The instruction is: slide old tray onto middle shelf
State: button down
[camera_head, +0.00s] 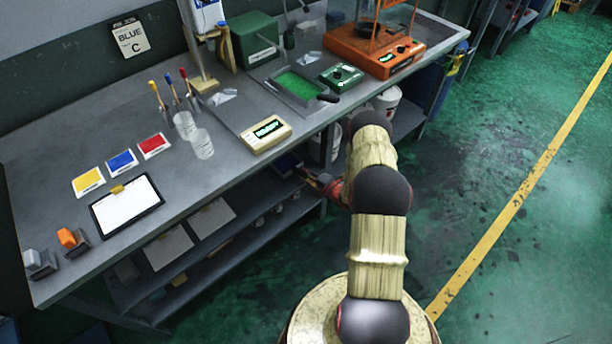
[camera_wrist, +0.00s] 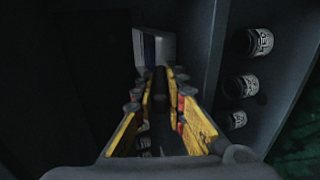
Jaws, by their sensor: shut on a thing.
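My gripper (camera_head: 318,181) reaches under the bench's front edge. In the wrist view its yellow fingers (camera_wrist: 160,85) are shut on a dark handle (camera_wrist: 159,78). Beyond the handle a tray with blue and white areas (camera_wrist: 152,46) shows, probably the old tray; its blue part also shows in the head view (camera_head: 287,164), just under the benchtop. The tray's far end is hidden. A shelf (camera_head: 215,240) under the bench holds flat pale panels; I cannot tell how the tray rests on it. A green tray with a black handle (camera_head: 298,87) lies on the benchtop.
The benchtop (camera_head: 225,160) carries a beige meter (camera_head: 266,134), an orange device (camera_head: 375,52), colour cards and a clipboard (camera_head: 126,204). Labelled cans (camera_wrist: 242,86) stand at the right in the wrist view. A white bucket (camera_head: 388,103) is behind my arm. The floor at right is clear.

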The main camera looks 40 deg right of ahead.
dwell(0.3)
jog(key=c, duration=1.7)
grip_release()
jog(key=shift+c, duration=0.2)
jog(key=a+v, duration=0.1)
jog(key=v, duration=1.1)
jog(key=shift+d, duration=0.45)
